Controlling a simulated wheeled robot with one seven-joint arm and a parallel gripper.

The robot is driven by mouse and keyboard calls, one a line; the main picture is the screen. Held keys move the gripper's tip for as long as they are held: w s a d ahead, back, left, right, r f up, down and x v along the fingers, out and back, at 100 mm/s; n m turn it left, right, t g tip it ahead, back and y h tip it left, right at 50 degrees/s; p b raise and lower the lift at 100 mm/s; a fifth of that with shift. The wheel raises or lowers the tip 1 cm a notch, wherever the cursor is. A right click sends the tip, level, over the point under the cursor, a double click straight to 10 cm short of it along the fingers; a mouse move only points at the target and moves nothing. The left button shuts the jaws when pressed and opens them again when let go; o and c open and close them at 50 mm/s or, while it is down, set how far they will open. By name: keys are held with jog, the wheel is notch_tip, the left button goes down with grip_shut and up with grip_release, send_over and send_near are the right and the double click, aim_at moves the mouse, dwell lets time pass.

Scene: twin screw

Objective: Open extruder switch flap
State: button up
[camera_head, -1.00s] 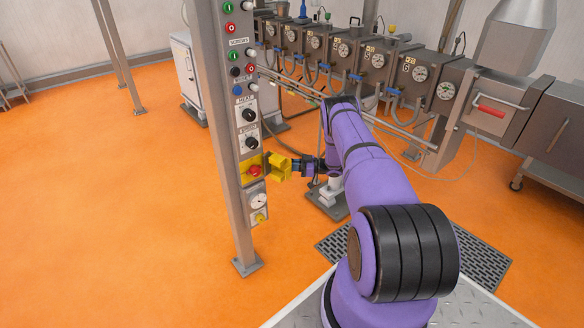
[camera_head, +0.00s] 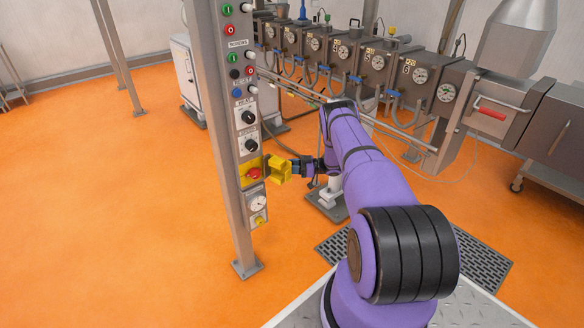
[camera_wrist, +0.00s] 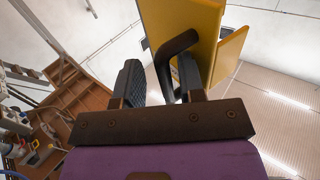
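The yellow flap (camera_head: 281,168) stands swung out to the right of its yellow switch housing on the control column, and the red button (camera_head: 254,174) is exposed. My gripper (camera_head: 297,167) is at the flap's right side. In the wrist view, the yellow flap (camera_wrist: 190,22) fills the top right, with a dark curved handle (camera_wrist: 172,48) on it. My gripper's fingers (camera_wrist: 160,68) are apart, and the handle's lower end reaches between them, nearer the right finger. A gap shows at the left finger. Whether the right finger touches the handle I cannot tell.
The control column (camera_head: 230,150) carries buttons and knobs above the switch and a gauge (camera_head: 258,203) below it. The extruder line (camera_head: 370,70) runs behind my arm. A floor grate (camera_head: 480,250) lies at right. Orange floor (camera_head: 120,220) left of the column is clear.

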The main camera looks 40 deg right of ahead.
jog(key=v, duration=1)
jog(key=shift+s+d, duration=0.25)
jog(key=shift+d, duration=0.05)
